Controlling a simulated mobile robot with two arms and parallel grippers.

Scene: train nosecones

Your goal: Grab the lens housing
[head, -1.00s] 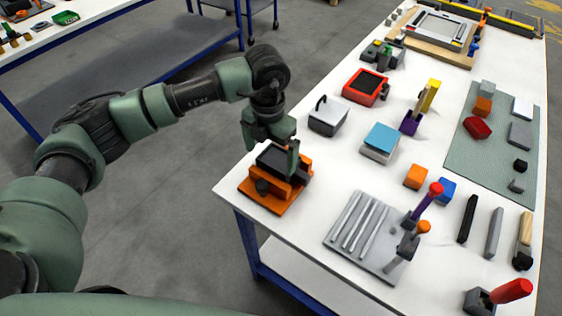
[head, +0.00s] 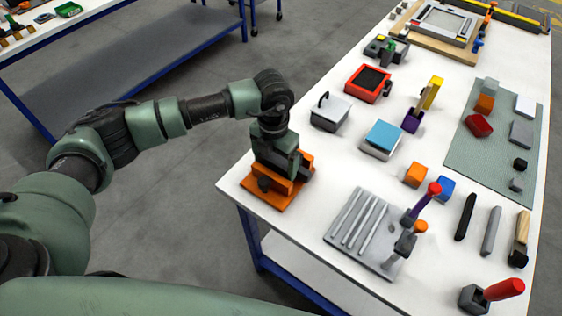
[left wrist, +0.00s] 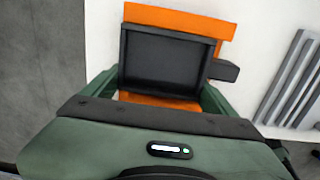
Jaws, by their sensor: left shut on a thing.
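A black, shallow box-like piece, which looks like the lens housing (left wrist: 165,62), sits in an orange fixture (head: 266,200) at the near left corner of the white table. The fixture also shows in the left wrist view (left wrist: 180,18). My left gripper (head: 280,168) points down over it. In the left wrist view its green fingers lie along the left and right sides of the black piece, shut on it. In the head view the gripper hides most of the piece. My right gripper is in neither view.
A grooved grey plate (head: 365,230) with upright tools lies to the right of the fixture. A grey-white box with a handle (head: 330,113) and a blue-topped block (head: 381,140) stand behind. The table's left edge (head: 236,165) is close to the fixture.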

